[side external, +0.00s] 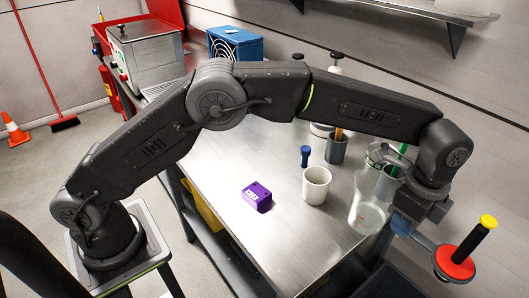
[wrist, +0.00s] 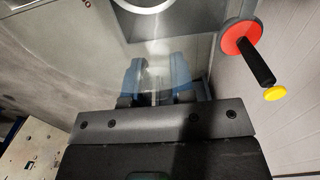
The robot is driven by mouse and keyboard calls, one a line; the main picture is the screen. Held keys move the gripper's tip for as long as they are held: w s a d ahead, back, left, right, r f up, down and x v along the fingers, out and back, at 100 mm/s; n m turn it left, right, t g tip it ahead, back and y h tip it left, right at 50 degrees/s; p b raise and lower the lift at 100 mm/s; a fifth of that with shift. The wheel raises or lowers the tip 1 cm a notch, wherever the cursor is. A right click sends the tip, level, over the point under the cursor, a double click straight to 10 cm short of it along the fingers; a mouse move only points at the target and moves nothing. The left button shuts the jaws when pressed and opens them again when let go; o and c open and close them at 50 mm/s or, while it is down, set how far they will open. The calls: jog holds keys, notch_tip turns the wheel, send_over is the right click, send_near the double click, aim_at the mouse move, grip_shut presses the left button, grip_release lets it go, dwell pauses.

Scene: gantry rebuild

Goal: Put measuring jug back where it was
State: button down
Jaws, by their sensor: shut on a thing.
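The measuring jug (side external: 367,214) is clear and see-through, near the right side of the metal table in the side view. It looks roughly upright; I cannot tell whether its base touches the table. My gripper (side external: 399,222) is at the jug's right side, shut on it. In the wrist view, the blue fingers of my gripper (wrist: 155,88) have the faint, clear jug (wrist: 154,72) between and beyond them. Its outline is hard to make out there, and the exact grip spot is unclear.
A white cup (side external: 316,186) stands left of the jug, with a purple box (side external: 257,196) farther left. Behind are a blue item (side external: 305,155), a grey pot (side external: 337,149) and several containers. A red disc with a black handle (side external: 455,262) is right of my gripper. Front-left tabletop is clear.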

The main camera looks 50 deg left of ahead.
notch_tip(320, 180, up, 11)
jog(key=shift+r, duration=0.1)
jog(key=shift+w+a+r, duration=0.1)
jog(key=shift+a+r, duration=0.1)
jog(key=w+a+n, duration=0.3)
jog(key=a+n, duration=0.1)
jog(key=a, duration=1.1)
jog(key=w+a+n, duration=0.4)
jog(key=a+n, duration=0.1)
jog(key=a, duration=1)
jog(key=s+a+n, duration=0.3)
jog(key=s+a, duration=0.1)
jog(key=a, duration=0.5)
jog(key=s+a+n, duration=0.3)
jog(key=s+a, duration=0.2)
jog(key=a, duration=0.4)
jog(key=s+a+n, duration=0.3)
jog(key=s+a, duration=0.1)
jog(key=a, duration=0.5)
jog(key=shift+w+d+f, duration=1.4)
jog(key=shift+w+f, duration=0.05)
jog(key=shift+f, duration=1.25)
jog(key=shift+w+d+f, duration=1.35)
jog(key=shift+w+f, duration=0.15)
jog(key=shift+f, duration=1.2)
jog(key=shift+w+d+f, duration=1.4)
jog(key=shift+w+f, duration=0.05)
jog(key=shift+f, duration=1.25)
